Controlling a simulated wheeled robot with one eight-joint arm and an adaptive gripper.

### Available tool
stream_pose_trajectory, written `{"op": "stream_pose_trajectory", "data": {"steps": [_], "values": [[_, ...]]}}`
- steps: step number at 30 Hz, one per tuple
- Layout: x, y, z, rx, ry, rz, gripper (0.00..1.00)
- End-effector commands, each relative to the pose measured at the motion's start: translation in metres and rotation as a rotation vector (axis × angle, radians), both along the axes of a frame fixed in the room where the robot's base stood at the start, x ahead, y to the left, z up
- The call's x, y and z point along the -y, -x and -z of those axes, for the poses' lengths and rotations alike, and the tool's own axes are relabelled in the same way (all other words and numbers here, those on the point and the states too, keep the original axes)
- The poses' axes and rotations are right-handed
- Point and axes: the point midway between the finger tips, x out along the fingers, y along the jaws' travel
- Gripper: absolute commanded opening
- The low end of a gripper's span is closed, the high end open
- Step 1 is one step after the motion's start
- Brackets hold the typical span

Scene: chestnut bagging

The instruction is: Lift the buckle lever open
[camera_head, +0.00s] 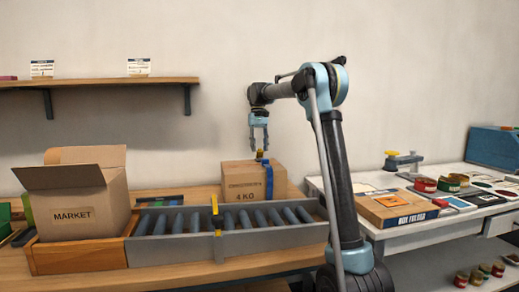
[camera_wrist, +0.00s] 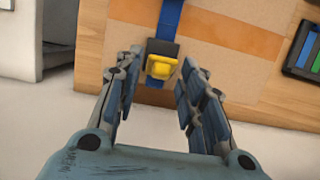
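A cardboard box (camera_head: 242,182) marked "4 KG" stands on the table behind the roller conveyor. A blue strap (camera_head: 268,177) runs over its top and down its front. The strap's buckle, with a yellow lever (camera_head: 260,155), sits on top of the box. In the wrist view the yellow lever (camera_wrist: 161,67) lies on a dark buckle body (camera_wrist: 162,48) on the blue strap (camera_wrist: 170,17). My gripper (camera_head: 259,148) points down just above the buckle. In the wrist view its fingers (camera_wrist: 158,74) are apart on either side of the lever, with nothing held between them.
A roller conveyor (camera_head: 228,246) with a yellow post (camera_head: 215,209) runs in front of the box. An open "MARKET" carton (camera_head: 72,214) stands at left. A wall shelf (camera_head: 98,82) hangs at upper left. A white table (camera_head: 467,214) with jars and boxes is at right.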

Motion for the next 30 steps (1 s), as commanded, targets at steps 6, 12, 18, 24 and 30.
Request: {"op": "stream_pose_trajectory", "data": {"steps": [6,12,18,24,30], "values": [[0.0,0.0,-0.002,0.0,0.0,0.0,0.37],[-0.002,-0.006,-0.022,-0.001,0.0,0.0,0.37],[-0.004,-0.014,-0.049,-0.001,0.0,0.0,0.37],[-0.005,-0.019,-0.066,-0.001,0.0,0.0,0.37],[-0.005,-0.02,-0.071,-0.001,0.0,0.0,0.37]]}}
